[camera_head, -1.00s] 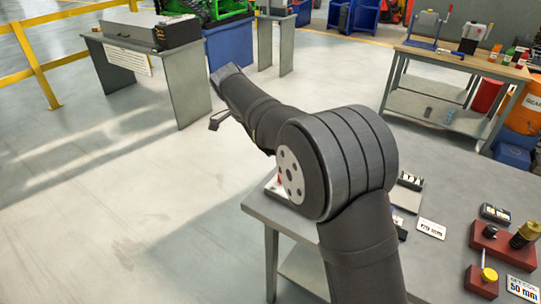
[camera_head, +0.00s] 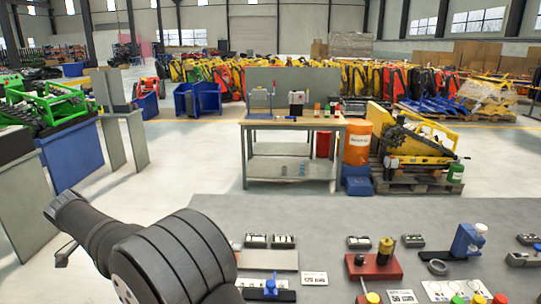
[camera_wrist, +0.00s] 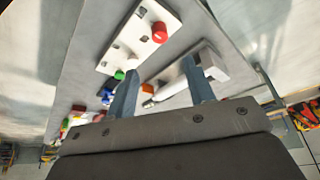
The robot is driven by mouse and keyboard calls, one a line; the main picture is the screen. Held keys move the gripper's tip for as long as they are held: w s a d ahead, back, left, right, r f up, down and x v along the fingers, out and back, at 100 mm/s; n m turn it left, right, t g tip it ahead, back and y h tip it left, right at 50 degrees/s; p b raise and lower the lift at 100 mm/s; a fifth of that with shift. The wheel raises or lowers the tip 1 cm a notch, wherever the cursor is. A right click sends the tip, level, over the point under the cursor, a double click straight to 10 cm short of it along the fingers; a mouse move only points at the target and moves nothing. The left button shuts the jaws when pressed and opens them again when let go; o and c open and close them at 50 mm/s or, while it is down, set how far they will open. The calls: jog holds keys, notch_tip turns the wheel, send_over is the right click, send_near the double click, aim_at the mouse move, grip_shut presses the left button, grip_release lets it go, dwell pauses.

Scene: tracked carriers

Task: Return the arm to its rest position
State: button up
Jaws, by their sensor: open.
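My gripper (camera_wrist: 159,66) shows in the wrist view with its two fingers apart and nothing between them. Behind the fingers, the grey bench top shows with a white plate (camera_wrist: 140,35) bearing a red knob and a green one. A pale block-shaped device (camera_wrist: 190,70) lies beyond the gap between the fingers. In the head view my dark arm is at the lower left, bent, its far end pointing left away from the grey bench (camera_head: 330,210). My fingers cannot be made out there.
Open floor lies between.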

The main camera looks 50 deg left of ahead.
jog(key=x, duration=1.2)
jog(key=shift+w+f, duration=0.15)
jog(key=shift+f, duration=0.1)
jog(key=v, duration=1.7)
jog(key=x, duration=1.6)
jog(key=shift+w+f, duration=0.1)
jog(key=shift+f, duration=0.1)
jog(key=shift+w+f, duration=0.15)
jog(key=shift+f, duration=0.15)
jog(key=n+y, duration=0.1)
jog(key=n, duration=0.2)
jog(key=shift+d+n, duration=0.1)
jog(key=shift+n, duration=0.3)
jog(key=n+g+y, duration=0.1)
jog(key=n, duration=0.4)
jog(key=shift+w+g+y, duration=0.1)
jog(key=shift+g+y, duration=0.3)
jog(key=shift+w+d+n+g+y, duration=0.1)
jog(key=shift+n+g+y, duration=0.2)
jog(key=shift+n, duration=0.8)
jog(key=shift+w+n+g+y, duration=0.1)
jog(key=shift+n+g, duration=0.3)
jog(key=shift+n, duration=0.7)
jog(key=shift+n+g, duration=0.8)
jog(key=shift+n, duration=1.1)
